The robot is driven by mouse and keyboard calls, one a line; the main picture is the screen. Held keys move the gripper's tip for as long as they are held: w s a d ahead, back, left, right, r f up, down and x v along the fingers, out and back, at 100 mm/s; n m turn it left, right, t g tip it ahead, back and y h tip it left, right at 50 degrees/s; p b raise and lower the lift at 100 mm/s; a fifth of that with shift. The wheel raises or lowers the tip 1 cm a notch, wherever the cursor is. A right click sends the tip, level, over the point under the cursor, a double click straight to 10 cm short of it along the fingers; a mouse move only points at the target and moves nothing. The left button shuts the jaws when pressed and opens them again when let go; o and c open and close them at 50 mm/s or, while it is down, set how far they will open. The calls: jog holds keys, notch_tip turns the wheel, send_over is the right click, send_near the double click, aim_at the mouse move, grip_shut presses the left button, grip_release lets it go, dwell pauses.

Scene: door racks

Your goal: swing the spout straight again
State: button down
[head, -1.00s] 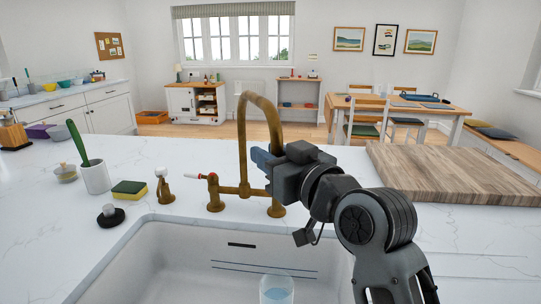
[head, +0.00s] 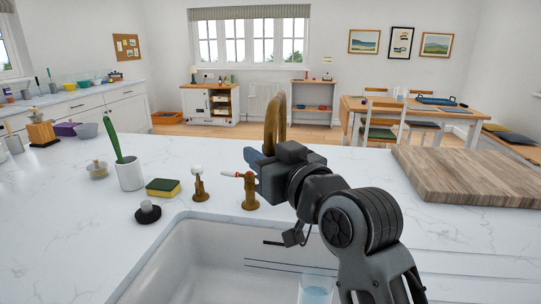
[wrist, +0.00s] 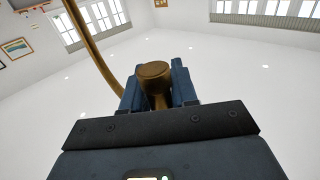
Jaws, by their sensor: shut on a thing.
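The brass spout (head: 275,115) rises from the counter behind the sink (head: 190,262) as a tall arch. In the head view the arch looks narrow, nearly end-on, and its lower part is hidden behind my gripper (head: 256,158). In the wrist view the brass end of the spout (wrist: 155,77) sits between the blue fingers of my gripper (wrist: 157,88), which is shut on it. The spout's thin tube (wrist: 92,47) curves up at the left there. A brass tap handle (head: 249,192) with a red-and-white lever stands just left of my gripper.
A small brass fitting (head: 199,188), sponge (head: 163,187), white pot (head: 130,175) with a green-handled brush and dark stopper (head: 148,211) stand left of the tap. A wooden board (head: 470,175) lies to the right. A clear tumbler (head: 317,291) stands in the sink.

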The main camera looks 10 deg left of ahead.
jog(key=shift+d+r, duration=0.1)
jog(key=shift+r, duration=0.15)
jog(key=c, duration=1)
grip_release()
jog(key=shift+f, duration=0.1)
jog(key=shift+o, duration=0.2)
jog(key=b+v, duration=0.1)
jog(key=v, duration=0.6)
jog(key=shift+s+d+b, duration=0.2)
jog(key=shift+s+b, duration=0.05)
jog(key=shift+b, duration=0.05)
jog(key=s+d+f+m+t+h, duration=0.1)
jog(key=s+d+f+m+h, duration=0.25)
jog(key=s+d+f, duration=0.5)
jog(key=s+d+f+m+t+h, duration=0.1)
jog(key=s+d+f+m+h, duration=0.4)
jog(key=f, duration=0.7)
jog(key=s+d+h, duration=0.1)
jog(key=s+d, duration=0.2)
jog(key=s, duration=0.6)
jog(key=s+d+f+h, duration=0.1)
jog(key=s+d, duration=0.3)
jog(key=s, duration=0.5)
jog(key=s+d+f+g+h, duration=0.1)
jog(key=s+d, duration=0.2)
jog(key=s, duration=0.6)
jog(key=shift+s+d+n, duration=0.3)
jog(key=shift+s+n, duration=0.05)
